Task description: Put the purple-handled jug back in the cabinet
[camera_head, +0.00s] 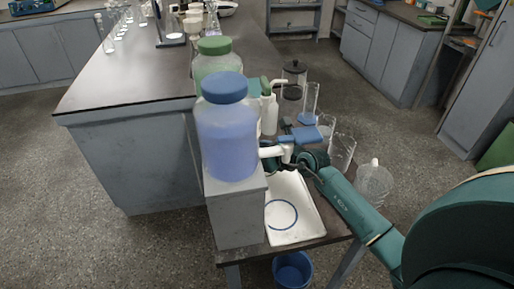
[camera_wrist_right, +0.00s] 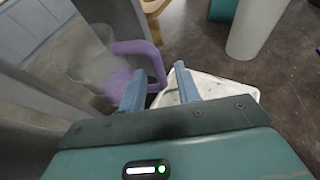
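The purple-handled jug (camera_wrist_right: 92,65) shows at the left in the right wrist view, with a clear, faint body and a purple handle (camera_wrist_right: 134,47). My right gripper (camera_wrist_right: 158,75) is open, its two blue-grey fingers apart. Part of the handle shows in the gap between the fingers, close to the left one; I cannot tell whether they touch. In the head view my right arm reaches in from the right to the low table, and I cannot make out the jug there. A grey tall cabinet (camera_head: 484,85) stands at the far right. My left gripper is not in view.
A blue-capped carboy (camera_head: 226,135) with a spigot stands on a grey block (camera_head: 236,215), close to my right wrist. A white tray (camera_head: 299,226) lies beside it on the low table. Clear glassware (camera_head: 341,151) stands behind my arm. A blue bucket (camera_head: 292,271) is below.

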